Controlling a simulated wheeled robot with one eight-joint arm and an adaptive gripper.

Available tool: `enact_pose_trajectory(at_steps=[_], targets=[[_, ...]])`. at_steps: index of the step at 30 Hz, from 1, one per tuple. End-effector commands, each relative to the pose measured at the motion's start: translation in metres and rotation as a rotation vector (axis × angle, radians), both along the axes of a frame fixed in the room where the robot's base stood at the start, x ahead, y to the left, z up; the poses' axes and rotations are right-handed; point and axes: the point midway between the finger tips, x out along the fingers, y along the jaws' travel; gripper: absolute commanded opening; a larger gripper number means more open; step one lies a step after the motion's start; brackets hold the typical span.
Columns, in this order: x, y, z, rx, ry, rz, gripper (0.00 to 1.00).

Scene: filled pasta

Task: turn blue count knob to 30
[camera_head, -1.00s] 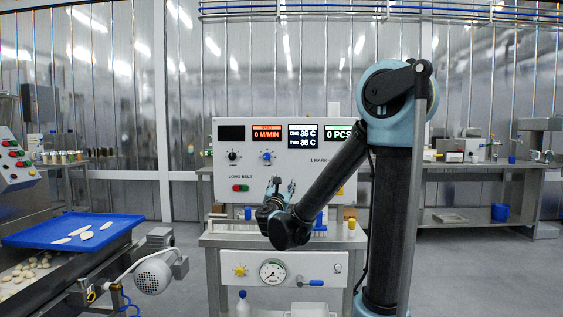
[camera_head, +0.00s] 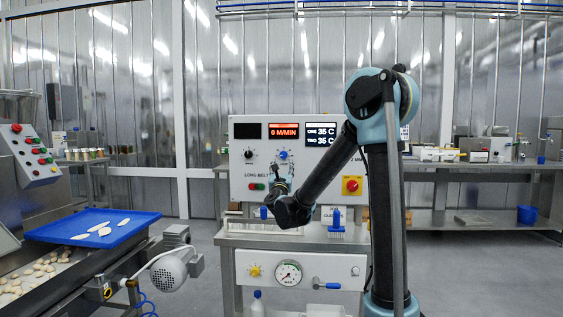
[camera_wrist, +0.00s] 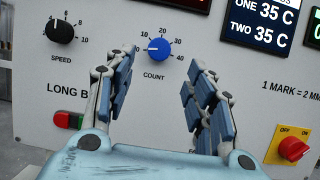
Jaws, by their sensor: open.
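The blue count knob (camera_wrist: 158,49) sits on the white control panel above the word COUNT, with marks 10, 20, 30 and 40 around it. Its white line points left, toward the low end of the scale near 10. The knob also shows in the head view (camera_head: 283,154). My gripper (camera_wrist: 160,66) is open in the wrist view, with one finger on each side below the knob. Nothing is between the fingers, and they do not appear to touch the knob. In the head view my gripper (camera_head: 279,178) is just below the knob, in front of the panel.
The black speed knob (camera_wrist: 60,30) is left of the count knob. A green and red button pair (camera_wrist: 68,120) sits lower left, and a red switch on yellow (camera_wrist: 292,149) lower right. The display (camera_head: 283,131) reads 0 M/MIN. A blue tray (camera_head: 60,230) lies at left.

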Motion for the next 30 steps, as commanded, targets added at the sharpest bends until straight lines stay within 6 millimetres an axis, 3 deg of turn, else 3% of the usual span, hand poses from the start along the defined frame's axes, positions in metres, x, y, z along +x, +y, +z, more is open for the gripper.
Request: enact_pose_trajectory(at_steps=[12,18,27,28,30], targets=[[0.062,0.000,0.025,0.001,0.001,-0.001,0.50],[0.073,0.001,0.030,0.002,0.000,0.001,0.50],[0.075,0.001,0.031,0.001,0.001,0.002,0.50],[0.075,0.001,0.031,0.001,0.001,0.002,0.48],[0.075,0.001,0.031,0.001,0.001,0.002,0.32]])
